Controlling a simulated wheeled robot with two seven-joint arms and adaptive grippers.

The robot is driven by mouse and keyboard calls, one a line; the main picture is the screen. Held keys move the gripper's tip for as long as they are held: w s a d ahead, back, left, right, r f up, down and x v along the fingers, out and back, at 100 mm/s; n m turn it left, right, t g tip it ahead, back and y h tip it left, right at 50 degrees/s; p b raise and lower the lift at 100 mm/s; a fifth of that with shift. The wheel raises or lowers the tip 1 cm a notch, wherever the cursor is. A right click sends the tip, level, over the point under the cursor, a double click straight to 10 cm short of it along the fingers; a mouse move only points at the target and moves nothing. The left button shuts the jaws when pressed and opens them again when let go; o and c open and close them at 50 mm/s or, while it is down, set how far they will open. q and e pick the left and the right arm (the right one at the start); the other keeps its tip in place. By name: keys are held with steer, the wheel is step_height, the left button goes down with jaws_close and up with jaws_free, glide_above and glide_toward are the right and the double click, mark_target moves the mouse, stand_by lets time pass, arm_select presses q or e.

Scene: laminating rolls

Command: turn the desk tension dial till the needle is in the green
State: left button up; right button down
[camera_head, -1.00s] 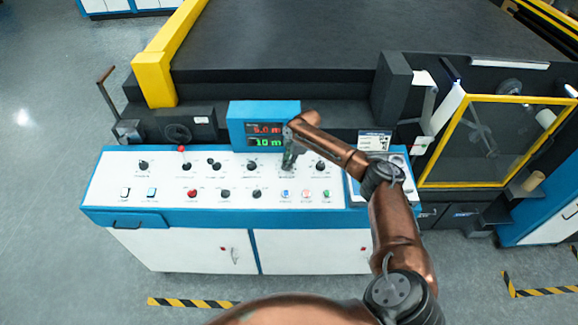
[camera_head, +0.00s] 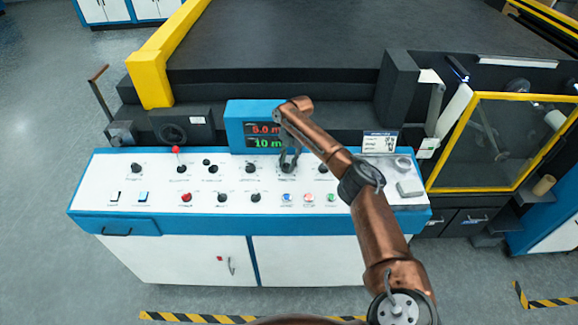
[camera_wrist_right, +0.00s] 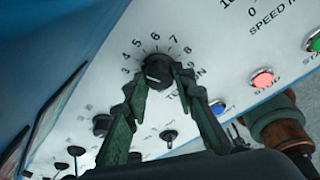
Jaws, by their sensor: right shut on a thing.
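The tension dial (camera_wrist_right: 158,70) is a black round knob with a pale pointer mark, set in a printed scale of numbers on the white desk panel. My right gripper (camera_wrist_right: 160,84) has its two dark green fingers shut on the dial, one on each side. In the head view my right gripper (camera_head: 288,163) reaches down onto the panel's back row of knobs and hides the dial. I cannot make out a needle or a green band in either view. My left gripper is not in view.
A blue display box (camera_head: 254,126) with red and green digits stands just behind and left of the gripper. Other black knobs (camera_head: 250,167), a red button (camera_head: 185,197) and lit push buttons (camera_head: 309,199) surround the dial. A yellow-framed guard (camera_head: 500,142) stands right.

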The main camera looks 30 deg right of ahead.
steer(key=shift+s+a+f, duration=0.2)
steer(key=shift+f, duration=0.1)
steer(key=c, duration=1.8)
jaws_free()
steer(key=shift+r, duration=0.1)
steer(key=shift+o, duration=0.9)
steer(key=shift+d+r, duration=0.1)
steer(key=shift+w, duration=0.1)
steer(key=shift+r, duration=0.2)
step_height(320, 180, up, 11)
steer(key=d, duration=0.2)
steer(key=shift+r, duration=0.2)
steer(key=shift+d, duration=0.1)
